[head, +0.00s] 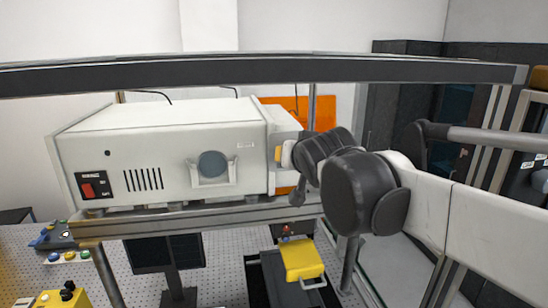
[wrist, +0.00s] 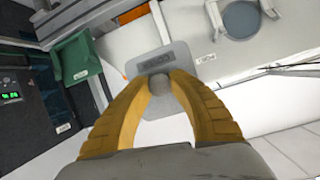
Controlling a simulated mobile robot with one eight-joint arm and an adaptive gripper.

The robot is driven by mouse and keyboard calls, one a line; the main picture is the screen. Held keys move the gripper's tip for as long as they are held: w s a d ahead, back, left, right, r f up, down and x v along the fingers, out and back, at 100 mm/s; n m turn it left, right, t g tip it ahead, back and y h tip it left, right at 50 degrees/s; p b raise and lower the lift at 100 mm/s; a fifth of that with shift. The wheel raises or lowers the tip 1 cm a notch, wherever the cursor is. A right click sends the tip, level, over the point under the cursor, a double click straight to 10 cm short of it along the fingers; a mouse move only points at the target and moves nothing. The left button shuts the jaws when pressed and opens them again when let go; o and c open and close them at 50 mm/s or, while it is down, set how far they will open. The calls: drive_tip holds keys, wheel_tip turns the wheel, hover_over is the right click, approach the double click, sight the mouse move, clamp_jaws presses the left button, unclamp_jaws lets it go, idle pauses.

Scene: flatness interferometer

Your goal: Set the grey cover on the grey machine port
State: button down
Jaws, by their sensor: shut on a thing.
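My gripper (wrist: 160,85) has its yellow fingers shut on the round knob of the grey cover (wrist: 178,53), a rounded plate with a dark label. In the head view my gripper (head: 281,153) is at the right end of the white machine (head: 165,140), and the cover cannot be made out there. The grey machine port appears to be the round grey disc (head: 212,165) in a pale bracket on the machine's front. It also shows at the top right of the wrist view (wrist: 241,18), apart from the cover.
A dark rail (head: 250,70) crosses above the machine, which stands on a metal frame (head: 190,219). An orange panel (head: 290,106) is behind. A yellow box (head: 302,260) is below. A green bin (wrist: 78,66) shows at the wrist view's left.

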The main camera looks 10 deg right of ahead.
approach(212, 150)
drive_tip(key=shift+w+r, duration=0.2)
drive_tip(key=shift+w, duration=0.25)
idle(0.8)
drive_tip(key=shift+d, duration=0.1)
drive_tip(key=shift+w, duration=0.15)
drive_tip(key=shift+w, duration=0.65)
drive_tip(key=shift+w, duration=0.1)
idle(0.8)
drive_tip(key=shift+w+f, duration=0.2)
drive_tip(key=shift+w, duration=1.35)
drive_tip(key=shift+f+b, duration=1)
drive_tip(key=shift+f, duration=0.15)
idle(1.4)
